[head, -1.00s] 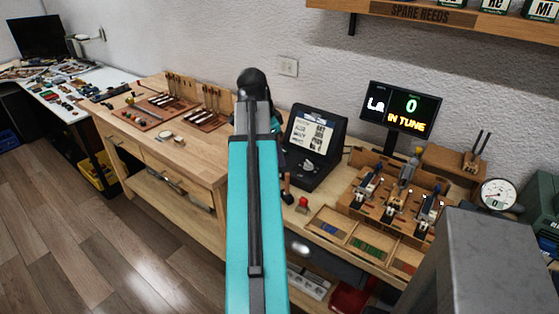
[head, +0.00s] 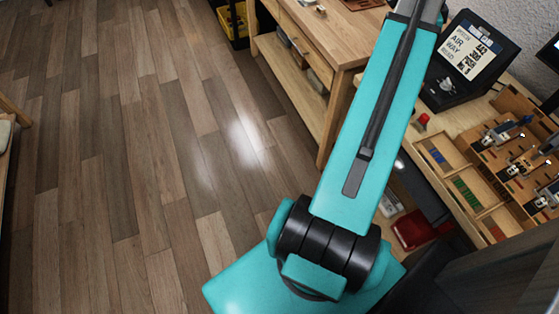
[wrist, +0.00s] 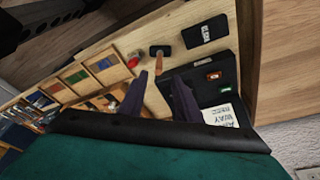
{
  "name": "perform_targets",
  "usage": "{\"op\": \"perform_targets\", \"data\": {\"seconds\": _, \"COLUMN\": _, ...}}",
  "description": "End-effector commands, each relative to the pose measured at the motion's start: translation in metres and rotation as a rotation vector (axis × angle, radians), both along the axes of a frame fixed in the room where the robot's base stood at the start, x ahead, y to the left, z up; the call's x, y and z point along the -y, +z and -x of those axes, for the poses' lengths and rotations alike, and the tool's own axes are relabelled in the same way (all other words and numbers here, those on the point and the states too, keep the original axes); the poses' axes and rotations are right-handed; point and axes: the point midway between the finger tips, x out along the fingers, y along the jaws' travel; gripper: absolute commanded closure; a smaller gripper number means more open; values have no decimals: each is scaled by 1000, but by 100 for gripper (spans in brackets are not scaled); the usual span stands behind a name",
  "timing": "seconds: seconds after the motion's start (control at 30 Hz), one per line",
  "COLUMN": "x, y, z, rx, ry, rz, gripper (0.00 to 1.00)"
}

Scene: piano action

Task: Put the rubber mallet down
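The rubber mallet (wrist: 160,51), with a black head and a short wooden handle, shows in the wrist view on the bench top. Its handle points toward my gripper (wrist: 159,82). The two dark fingers are apart, with a clear gap between them and nothing seen clamped. The handle's end shows in line with the gap; I cannot tell how far below the fingertips it is. In the head view now, my arm hides the mallet, and my gripper is out of sight.
A black tuning device (head: 462,60) stands beside the mallet's spot. A red knob (head: 422,121) and a wooden tray with coloured compartments (head: 440,160) are close by. The floor (head: 130,150) at left is clear.

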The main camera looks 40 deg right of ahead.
Motion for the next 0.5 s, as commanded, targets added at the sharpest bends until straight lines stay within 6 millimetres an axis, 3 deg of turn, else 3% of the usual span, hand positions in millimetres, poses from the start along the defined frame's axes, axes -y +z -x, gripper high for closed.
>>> {"op": "perform_targets", "data": {"seconds": 0.17, "x": -9, "y": -25, "z": -23, "rx": -11, "ry": 85, "rz": -30, "gripper": 69}}
{"op": "perform_targets", "data": {"seconds": 0.5, "x": -56, "y": -118, "z": -101, "rx": -52, "ry": 410, "rz": -145, "gripper": 69}}
